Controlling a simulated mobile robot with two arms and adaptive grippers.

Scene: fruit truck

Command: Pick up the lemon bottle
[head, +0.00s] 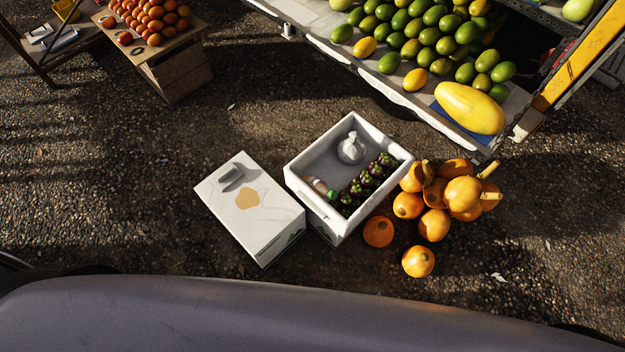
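A small bottle (319,187) with a pale body and a green end lies in the near left part of an open white crate (296,171) on the ground. It is the only bottle I can make out; its label is too small to read, so I cannot confirm it is the lemon bottle. It lies beside a row of dark purple fruits with green tops (365,183), probably mangosteens. A crumpled white bag (351,148) sits in the crate's far part. Neither of my grippers is in the head view.
A closed white box (249,208) stands left of the crate. Several orange pumpkins (435,224) are heaped at its right. A truck bed with green and yellow fruit (428,40) is behind. An orange fruit stand (146,18) is at top left. Left ground is clear.

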